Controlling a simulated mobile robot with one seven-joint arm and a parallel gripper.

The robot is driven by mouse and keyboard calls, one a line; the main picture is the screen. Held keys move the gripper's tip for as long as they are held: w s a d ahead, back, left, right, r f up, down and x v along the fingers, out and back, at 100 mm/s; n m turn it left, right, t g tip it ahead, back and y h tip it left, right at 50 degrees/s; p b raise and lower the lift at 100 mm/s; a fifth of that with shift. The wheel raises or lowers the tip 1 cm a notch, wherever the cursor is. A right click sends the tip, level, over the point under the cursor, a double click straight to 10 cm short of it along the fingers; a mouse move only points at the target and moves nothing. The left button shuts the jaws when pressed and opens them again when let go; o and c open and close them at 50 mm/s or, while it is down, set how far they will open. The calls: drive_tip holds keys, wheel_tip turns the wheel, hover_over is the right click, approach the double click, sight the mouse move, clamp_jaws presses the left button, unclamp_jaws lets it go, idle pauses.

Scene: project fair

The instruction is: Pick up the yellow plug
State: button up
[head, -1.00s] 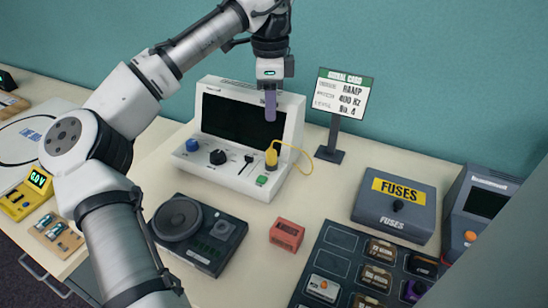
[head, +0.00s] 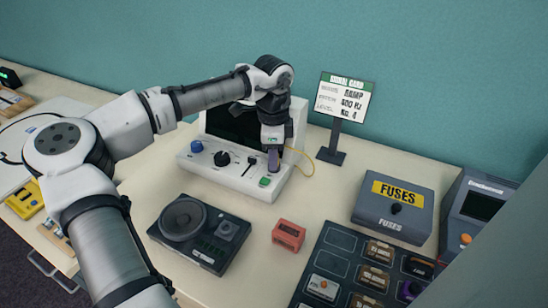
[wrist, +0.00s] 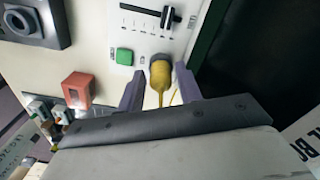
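The yellow plug (wrist: 160,75) sits upright at the front right of the white console (head: 225,172), next to a green button (wrist: 124,57). In the wrist view my gripper (wrist: 159,69) has its two purple fingers on either side of the plug, with a small gap to each side. It is open around the plug, and nothing is clamped. In the head view my gripper (head: 273,162) comes down from above and hides the plug. Only the thin yellow cable (head: 311,163) shows to its right.
A signal card on a stand (head: 345,98) is behind and right of the console. The console's dark screen (wrist: 235,55) rises close beside my gripper. A red block (head: 288,235), a speaker unit (head: 199,233) and a fuse box (head: 394,205) stand around the front.

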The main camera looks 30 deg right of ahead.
drive_tip(key=shift+f, duration=0.3)
drive_tip(key=c, duration=0.7)
clamp_jaws()
drive_tip(key=shift+r, duration=0.1)
